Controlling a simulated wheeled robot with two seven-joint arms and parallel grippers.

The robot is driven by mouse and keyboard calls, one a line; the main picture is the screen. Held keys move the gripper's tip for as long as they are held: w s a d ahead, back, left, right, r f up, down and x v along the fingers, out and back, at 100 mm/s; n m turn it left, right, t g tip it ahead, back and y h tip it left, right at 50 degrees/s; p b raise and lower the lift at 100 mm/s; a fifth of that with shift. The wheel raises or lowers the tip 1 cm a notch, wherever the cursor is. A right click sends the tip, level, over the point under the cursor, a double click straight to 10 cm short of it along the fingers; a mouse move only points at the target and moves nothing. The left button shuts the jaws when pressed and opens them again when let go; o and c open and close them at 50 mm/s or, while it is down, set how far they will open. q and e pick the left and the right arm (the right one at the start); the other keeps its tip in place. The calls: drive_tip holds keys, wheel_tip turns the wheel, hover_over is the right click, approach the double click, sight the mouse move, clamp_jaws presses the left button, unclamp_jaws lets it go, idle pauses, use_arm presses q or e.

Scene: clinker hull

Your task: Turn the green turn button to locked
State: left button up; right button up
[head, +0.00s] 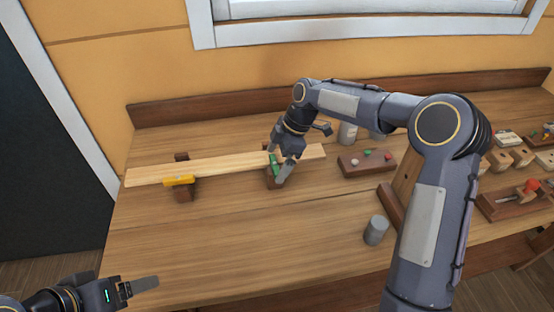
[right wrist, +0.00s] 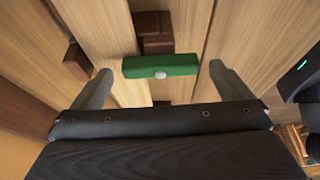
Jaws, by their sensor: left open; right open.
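The green turn button (head: 274,166) sits on a dark block at the right part of a pale plank (head: 225,167). In the right wrist view the green turn button (right wrist: 160,66) is a bar with a pale central pin. It lies crosswise to the plank, and its left end appears to overlap the plank. My right gripper (head: 279,160) is open over it; in the wrist view the fingers (right wrist: 161,80) stand beyond the bar's two ends, apparently without touching. My left gripper (head: 127,286) is open and empty at the lower left, away from the plank.
A yellow turn button (head: 179,180) lies lengthwise by the plank's front edge on another dark block. A grey cylinder (head: 376,230) and a board with coloured knobs (head: 366,162) stand to the right. Several wooden pieces fill the far right.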

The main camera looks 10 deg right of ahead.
drive_tip(key=v, duration=0.7)
drive_tip(key=shift+d+r, duration=0.15)
drive_tip(key=s+d+r+m+t+h, duration=0.1)
drive_tip(key=s+d+r+m+t, duration=0.15)
drive_tip(key=s+m, duration=0.7)
drive_tip(key=s+d+r+m+t, duration=0.2)
drive_tip(key=s+d+m, duration=0.2)
drive_tip(key=s, duration=1)
drive_tip(key=s+f+m+t, duration=0.1)
drive_tip(key=s+f+m, duration=0.4)
drive_tip(key=s, duration=0.3)
drive_tip(key=shift+s+a+m, duration=0.3)
drive_tip(key=shift+m, duration=0.45)
